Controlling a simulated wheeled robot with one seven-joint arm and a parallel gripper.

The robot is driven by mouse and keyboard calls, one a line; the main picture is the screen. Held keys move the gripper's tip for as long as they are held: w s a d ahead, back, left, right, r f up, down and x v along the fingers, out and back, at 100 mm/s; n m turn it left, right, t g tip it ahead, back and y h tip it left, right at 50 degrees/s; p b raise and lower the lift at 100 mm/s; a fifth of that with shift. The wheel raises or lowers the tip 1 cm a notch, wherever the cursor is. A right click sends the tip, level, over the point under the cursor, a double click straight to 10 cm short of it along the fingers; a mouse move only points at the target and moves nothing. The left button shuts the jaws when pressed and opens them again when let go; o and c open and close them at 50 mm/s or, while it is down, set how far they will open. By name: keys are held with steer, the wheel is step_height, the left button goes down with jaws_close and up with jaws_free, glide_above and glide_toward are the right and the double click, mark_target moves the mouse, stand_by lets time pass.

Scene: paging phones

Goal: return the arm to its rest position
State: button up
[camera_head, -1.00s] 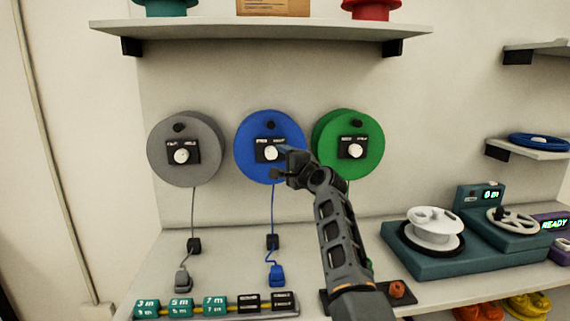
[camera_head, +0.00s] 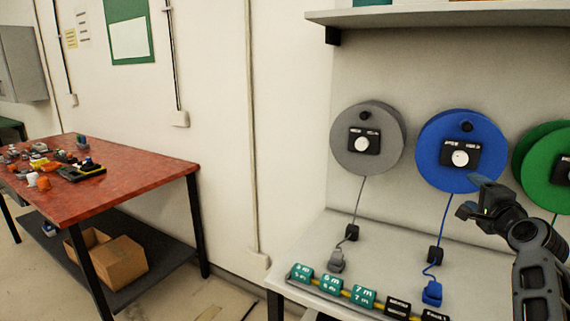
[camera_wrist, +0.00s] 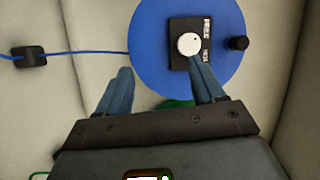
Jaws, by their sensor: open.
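My gripper (camera_head: 474,196) is in front of the wall reels, just below the knob of the blue reel (camera_head: 435,148). In the wrist view my gripper (camera_wrist: 161,82) has its two blue-grey fingers spread apart with nothing between them. One finger overlaps the blue reel (camera_wrist: 150,50) close to its white knob (camera_wrist: 188,44); I cannot tell whether it touches. My arm reaches in from the lower right of the head view.
A grey reel (camera_head: 345,150) and a green reel (camera_head: 534,170) hang beside the blue one. Labelled blocks (camera_head: 331,285) line the bench (camera_head: 300,250) below. A shelf (camera_head: 450,16) hangs above. A red table (camera_head: 130,180) with small parts stands left, with bare floor between.

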steer(key=s+a+f+n+g, duration=0.1)
steer(key=s+a+f+n, duration=0.2)
steer(key=s+a+f, duration=0.35)
steer(key=s+a+f+n, duration=0.3)
steer(key=s+f, duration=0.5)
steer(key=s, duration=0.4)
steer(key=s+a+f+n+g, duration=0.1)
steer(key=s+a+f+n, duration=0.2)
steer(key=s+a+f, duration=0.35)
steer(key=s+a+n+y, duration=0.1)
steer(key=s+a+n, duration=0.2)
steer(key=s, duration=0.6)
steer(key=s+a+n+y, duration=0.15)
steer(key=s+a, duration=0.25)
steer(key=s, duration=0.6)
steer(key=s+a+r+n, duration=0.2)
steer(key=s+a+r, duration=0.1)
steer(key=s+r, duration=0.2)
steer(key=s+a+r+n+y, duration=0.1)
steer(key=s+a+r+n, duration=0.2)
steer(key=s, duration=0.6)
step_height(320, 180, up, 2)
steer(key=shift+s+r+n, duration=0.1)
steer(key=shift+s+n, duration=0.1)
steer(key=shift+n, duration=0.15)
